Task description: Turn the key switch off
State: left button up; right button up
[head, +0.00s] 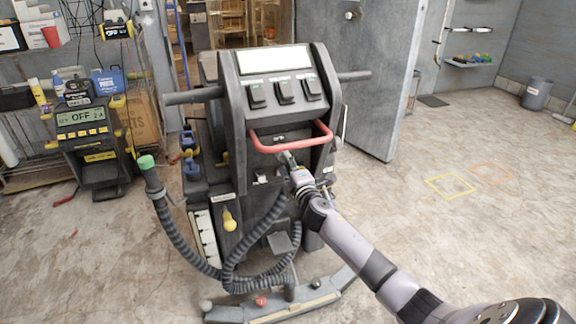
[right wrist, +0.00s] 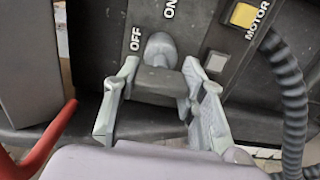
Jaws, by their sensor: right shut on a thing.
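The key switch is on the front of a dark grey wheeled machine (head: 285,125), below its red handle bar (head: 292,141). In the right wrist view, the key switch shows a round grey barrel (right wrist: 160,48) and a dark flat key grip (right wrist: 158,84). "OFF" is printed at its left and "ON" above it. My right gripper (right wrist: 160,100) has its fingers on both sides of the key grip and is shut on it. In the head view, my right gripper (head: 292,165) covers most of the switch. My left gripper is not in view.
A yellow button (right wrist: 243,14) marked "MOTOR" sits right of the switch. The red handle bar also shows close at the left of the wrist view (right wrist: 45,140). A ribbed hose (head: 175,225) loops at the machine's front. A charger reading "OFF" (head: 90,140) stands left. Floor is clear on the right.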

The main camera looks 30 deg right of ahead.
jog(key=o, duration=1.2)
jog(key=shift+c, duration=0.2)
jog(key=shift+s, duration=0.1)
jog(key=v, duration=1.1)
jog(key=shift+s, duration=0.4)
jog(key=shift+f, duration=0.1)
